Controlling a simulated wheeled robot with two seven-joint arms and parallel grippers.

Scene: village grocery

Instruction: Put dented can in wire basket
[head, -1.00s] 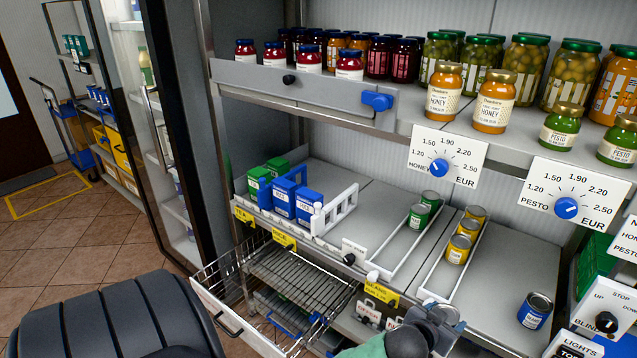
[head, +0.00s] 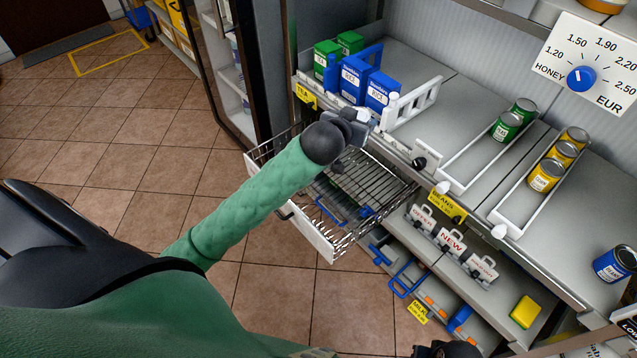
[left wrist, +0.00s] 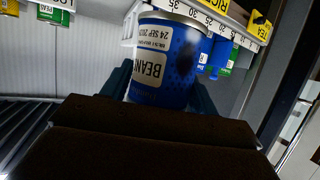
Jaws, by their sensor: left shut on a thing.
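My left gripper (head: 352,126) is shut on a blue beans can (left wrist: 165,62) with a dark, dented-looking patch on its side. The can fills the upper middle of the left wrist view, between the jaws. In the head view my wrist hides the can. The wire basket (head: 330,238) is pulled out below the shelf front, with a white front panel and wire sides. In the head view my gripper appears over its back part, by the shelf rail; its exact height cannot be told. My right gripper's jaws do not show.
Another blue can (head: 615,263) stands at the far right. A lower shelf (head: 500,292) holds signs and a yellow sponge.

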